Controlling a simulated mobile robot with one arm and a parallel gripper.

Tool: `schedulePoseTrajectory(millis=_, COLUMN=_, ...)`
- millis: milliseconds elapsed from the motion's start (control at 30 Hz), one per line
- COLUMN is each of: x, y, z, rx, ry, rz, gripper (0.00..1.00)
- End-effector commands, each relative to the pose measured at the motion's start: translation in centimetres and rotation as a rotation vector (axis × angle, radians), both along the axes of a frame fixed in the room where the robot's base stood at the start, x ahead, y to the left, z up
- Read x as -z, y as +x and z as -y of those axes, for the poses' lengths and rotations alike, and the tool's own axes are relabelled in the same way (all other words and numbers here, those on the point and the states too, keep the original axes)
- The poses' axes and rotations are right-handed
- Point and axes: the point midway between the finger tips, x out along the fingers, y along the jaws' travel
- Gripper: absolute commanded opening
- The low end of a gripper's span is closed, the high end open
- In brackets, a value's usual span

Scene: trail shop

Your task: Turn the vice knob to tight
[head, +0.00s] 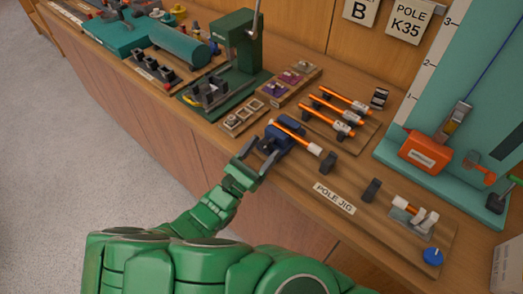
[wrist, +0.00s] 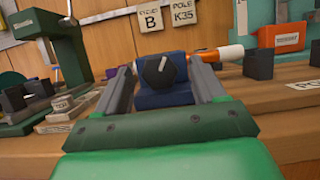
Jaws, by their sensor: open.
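The blue vice (head: 287,139) stands at the left end of the pole jig board. It also shows in the wrist view (wrist: 165,96), with its dark faceted knob (wrist: 160,72) facing my camera. A light line marks the knob's face. An orange and white pole (head: 299,137) sits in the vice and runs to the right; it also shows in the wrist view (wrist: 218,53). My gripper (head: 257,160) is open at the front of the vice. In the wrist view, its fingers stand either side of the knob, with a visible gap on each side.
The jig board (head: 340,211) carries dark pole supports, an orange pole piece, and a round blue knob (head: 433,257) at its right end. Several orange poles (head: 330,112) lie behind. A green press (head: 237,45) and small trays stand left. An orange-boxed teal stand (head: 425,152) is right.

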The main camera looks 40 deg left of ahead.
Motion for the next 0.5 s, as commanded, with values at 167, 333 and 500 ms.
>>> schedulePoseTrajectory(millis=167, x=0.00, y=-0.02, z=-0.01, rx=0.000, ry=0.000, rz=0.000, gripper=0.60)
schedulePoseTrajectory(millis=333, x=-0.01, y=-0.03, z=-0.01, rx=0.000, ry=0.000, rz=0.000, gripper=0.34)
schedulePoseTrajectory(millis=500, x=-0.01, y=-0.03, z=0.00, rx=0.000, ry=0.000, rz=0.000, gripper=0.14)
